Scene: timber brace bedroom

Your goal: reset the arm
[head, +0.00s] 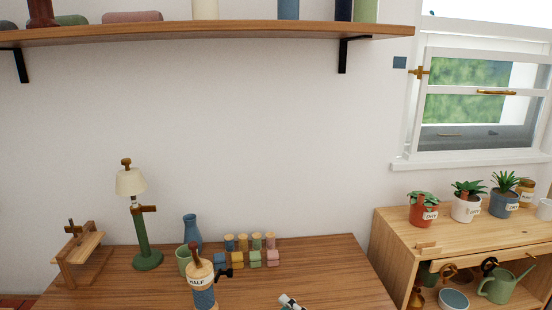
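The wooden table (330,270) lies below. On it stand a green lamp (142,235) with a cream shade, a blue vase (192,231), a green cup (184,260) and a blue and cream container (203,290) labelled HALF. A black fitting (224,273) shows beside the container.
Several coloured jars (246,259) stand in rows on the table. A small wooden stand (80,255) is at left. A wall shelf (200,31) spans the top. At right, a wooden cabinet (400,240) holds potted plants (466,208) below a window (470,100).

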